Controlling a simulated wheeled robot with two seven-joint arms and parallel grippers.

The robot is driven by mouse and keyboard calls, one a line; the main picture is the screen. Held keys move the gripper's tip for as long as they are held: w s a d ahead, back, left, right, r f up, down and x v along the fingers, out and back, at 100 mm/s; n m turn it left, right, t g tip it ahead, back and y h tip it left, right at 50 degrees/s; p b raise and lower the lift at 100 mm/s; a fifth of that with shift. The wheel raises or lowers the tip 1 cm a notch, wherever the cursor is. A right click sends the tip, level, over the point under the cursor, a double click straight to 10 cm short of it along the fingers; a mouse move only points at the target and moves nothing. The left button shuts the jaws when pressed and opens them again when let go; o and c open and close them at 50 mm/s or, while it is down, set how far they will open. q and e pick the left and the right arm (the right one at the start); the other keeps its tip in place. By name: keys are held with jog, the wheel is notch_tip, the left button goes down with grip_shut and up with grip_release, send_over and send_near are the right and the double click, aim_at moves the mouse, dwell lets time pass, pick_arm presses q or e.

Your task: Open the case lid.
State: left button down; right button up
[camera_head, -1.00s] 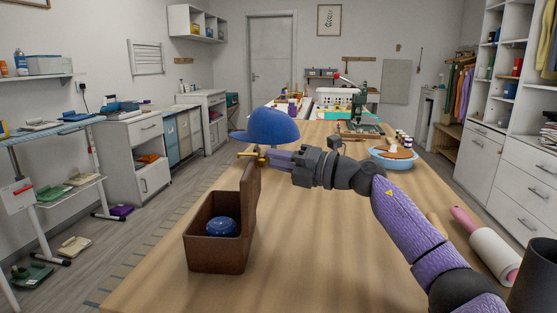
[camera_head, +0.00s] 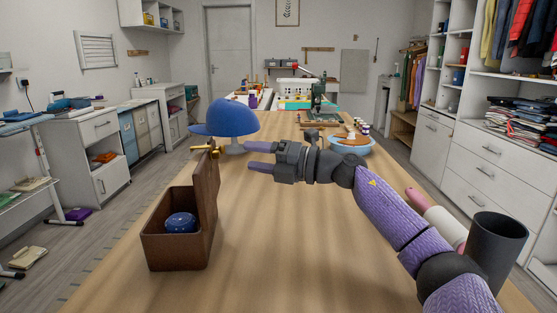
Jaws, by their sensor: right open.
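The brown wooden case (camera_head: 176,250) stands on the near left of the table, with a round dark blue object (camera_head: 181,223) inside it. Its lid (camera_head: 205,190) is raised and stands about upright along the case's right side. A brass-coloured piece (camera_head: 212,152) shows at the lid's top edge. My right gripper (camera_head: 247,157) is open and empty, to the right of the lid's top, apart from it, with its purple fingers pointing left. My left gripper is not in view.
A blue cap (camera_head: 226,118) on a stand is just behind the lid. A blue bowl (camera_head: 349,146), a dark cylinder (camera_head: 496,252) and a white roller with pink handles (camera_head: 446,226) are on the right. The table (camera_head: 290,240) is clear in the middle.

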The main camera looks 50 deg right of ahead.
jog(key=shift+p+v, duration=0.7)
jog(key=shift+v, duration=2.05)
